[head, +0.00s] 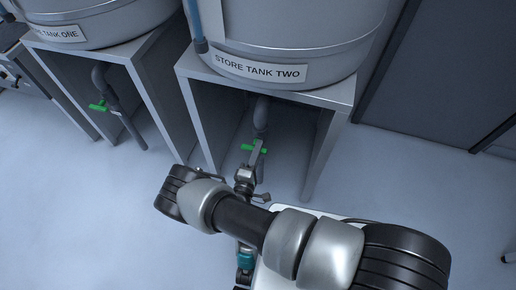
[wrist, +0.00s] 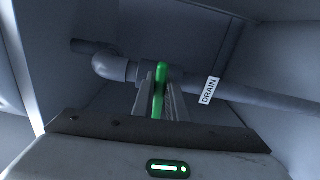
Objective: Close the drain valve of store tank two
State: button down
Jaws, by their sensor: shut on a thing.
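Store tank two (head: 282,45) stands on a grey metal stand, with its name on a white label. Its drain pipe comes down under the tank, and the green drain valve handle (head: 253,148) is on it. In the wrist view the green handle (wrist: 160,90) stands upright in the picture between my two fingers, in front of the grey drain pipe (wrist: 255,97) with a DRAIN label (wrist: 209,91). My gripper (head: 257,152) is shut on the handle; its fingers also show in the wrist view (wrist: 160,100). The fingers hide part of the valve body.
Store tank one (head: 95,20) stands to the left with its own green valve handle (head: 98,106). The stand's legs (head: 322,155) flank the valve on both sides. Pale floor (head: 410,175) is clear on the right.

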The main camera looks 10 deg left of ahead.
dwell(0.3)
jog(key=c, duration=1.8)
grip_release()
jog(key=shift+o, duration=0.2)
jog(key=shift+s+a, duration=0.1)
jog(key=shift+s, duration=0.05)
